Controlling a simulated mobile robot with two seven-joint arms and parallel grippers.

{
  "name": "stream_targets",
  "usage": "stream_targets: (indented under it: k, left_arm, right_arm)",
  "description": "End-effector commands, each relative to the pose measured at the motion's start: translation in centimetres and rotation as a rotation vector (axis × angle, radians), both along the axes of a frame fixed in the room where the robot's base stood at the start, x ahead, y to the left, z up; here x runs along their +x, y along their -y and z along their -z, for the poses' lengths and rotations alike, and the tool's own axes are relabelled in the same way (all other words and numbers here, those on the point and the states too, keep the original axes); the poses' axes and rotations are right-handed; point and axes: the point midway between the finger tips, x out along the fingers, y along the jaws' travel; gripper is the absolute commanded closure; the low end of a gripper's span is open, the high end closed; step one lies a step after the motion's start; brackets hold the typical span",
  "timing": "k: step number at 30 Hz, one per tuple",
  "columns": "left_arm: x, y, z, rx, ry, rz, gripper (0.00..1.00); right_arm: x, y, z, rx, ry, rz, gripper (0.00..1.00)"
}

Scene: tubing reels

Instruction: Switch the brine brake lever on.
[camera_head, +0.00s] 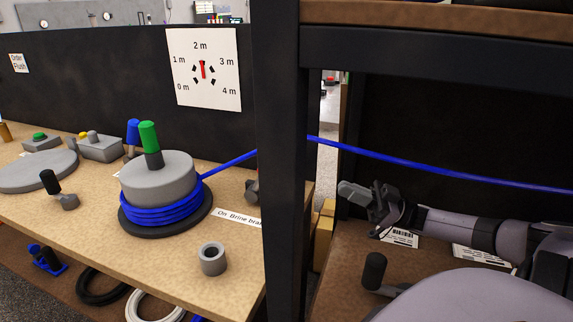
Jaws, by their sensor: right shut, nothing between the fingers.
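A white label (237,218) reading "On Brine bra…" lies on the light wooden bench, its right end cut off by a dark post. A small grey fitting (251,190) sits just behind the label, mostly hidden by the post; I cannot tell whether it is the brine brake lever or how it is set. My right gripper (353,193) is to the right of the post, over the brown bench. It is shut and empty, apart from the label and the fitting. My left gripper is out of view.
The dark upright post (280,150) stands between my right gripper and the label. A reel (158,180) wound with blue tubing stands left of the label. Blue tubing (440,169) runs behind my right gripper. Black-handled levers stand at left (49,182) and lower right (375,270).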

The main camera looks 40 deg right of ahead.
Motion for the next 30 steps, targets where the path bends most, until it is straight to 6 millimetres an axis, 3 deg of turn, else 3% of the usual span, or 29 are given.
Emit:
stream_targets:
  k: [14,30]
  left_arm:
    - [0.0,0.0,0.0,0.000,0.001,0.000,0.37]
    - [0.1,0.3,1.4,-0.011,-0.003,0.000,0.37]
  right_arm:
    - [0.8,-0.7,-0.5,0.001,0.002,-0.002,1.00]
    - [7.6,-7.2,-4.5,0.001,0.005,-0.001,1.00]
